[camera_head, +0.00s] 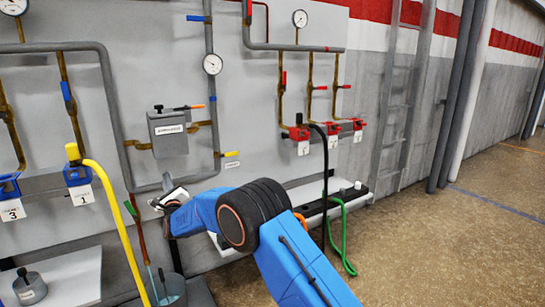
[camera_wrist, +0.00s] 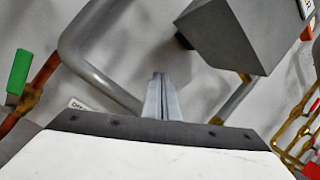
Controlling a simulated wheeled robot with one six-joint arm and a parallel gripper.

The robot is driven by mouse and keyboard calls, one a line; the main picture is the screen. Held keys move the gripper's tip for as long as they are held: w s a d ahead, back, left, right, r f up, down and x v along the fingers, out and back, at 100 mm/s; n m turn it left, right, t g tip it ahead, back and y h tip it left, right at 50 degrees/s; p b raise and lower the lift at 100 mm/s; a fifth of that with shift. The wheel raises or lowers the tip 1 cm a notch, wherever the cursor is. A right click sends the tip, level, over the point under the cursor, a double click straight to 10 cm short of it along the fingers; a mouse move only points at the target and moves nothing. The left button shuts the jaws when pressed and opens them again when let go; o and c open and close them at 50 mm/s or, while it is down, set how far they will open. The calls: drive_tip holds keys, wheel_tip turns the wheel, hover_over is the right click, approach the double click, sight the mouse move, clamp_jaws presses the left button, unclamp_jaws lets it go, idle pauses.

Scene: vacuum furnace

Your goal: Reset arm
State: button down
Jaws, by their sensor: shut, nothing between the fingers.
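My blue arm reaches out from the bottom of the head view toward the pipe wall. My gripper (camera_head: 166,190) is at the arm's far end, in front of the wall and below the grey box. In the wrist view my gripper (camera_wrist: 160,77) points at the wall with its fingers together and nothing held. A grey pipe (camera_wrist: 90,70) curves to the left of the fingers. The grey box (camera_wrist: 235,35) is at the upper right of the wrist view, and it also shows in the head view (camera_head: 168,134). I cannot tell the exact gap between fingers and wall.
A yellow hose (camera_head: 115,215) and a bucket (camera_head: 172,290) stand left of my arm. A shelf with a black strip (camera_head: 315,206) and a green hose (camera_head: 340,245) are to its right. Red valves (camera_head: 330,128) are on the wall. The floor (camera_head: 450,240) at the right is clear.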

drive_tip(key=w+d+r+n+g, duration=0.2)
drive_tip(key=d+r+n, duration=0.2)
drive_tip(key=d+r, duration=0.55)
drive_tip(key=s+d+r+n+g+h, duration=0.1)
drive_tip(key=s+d+r+n+g, duration=0.2)
drive_tip(key=d, duration=0.8)
drive_tip(key=s+d+r+n+h, duration=0.1)
drive_tip(key=s+d+n+h, duration=0.15)
drive_tip(key=s+d, duration=0.6)
drive_tip(key=s+d+r+n+g+h, duration=0.15)
drive_tip(key=d+n, duration=0.25)
drive_tip(key=d, duration=1)
drive_tip(key=s+d+f+n+g+h, duration=0.1)
drive_tip(key=s+d+f+n+g, duration=0.15)
drive_tip(key=s+d, duration=0.8)
drive_tip(key=s+d+f+n+g+h, duration=0.1)
drive_tip(key=s+d+f+n, duration=0.25)
drive_tip(key=s+d, duration=0.65)
drive_tip(key=s+d+f+n+g+h, duration=0.25)
drive_tip(key=s+d, duration=0.25)
drive_tip(key=s, duration=1)
drive_tip(key=s+d+f+n+g, duration=0.1)
drive_tip(key=s+d+f, duration=0.1)
drive_tip(key=s, duration=0.5)
drive_tip(key=s+d+f+g, duration=0.1)
drive_tip(key=s+d+f, duration=0.1)
drive_tip(key=s+f, duration=0.3)
drive_tip(key=shift+s+d+f+n, duration=0.3)
drive_tip(key=shift+s+n, duration=0.1)
drive_tip(key=shift+s, duration=0.7)
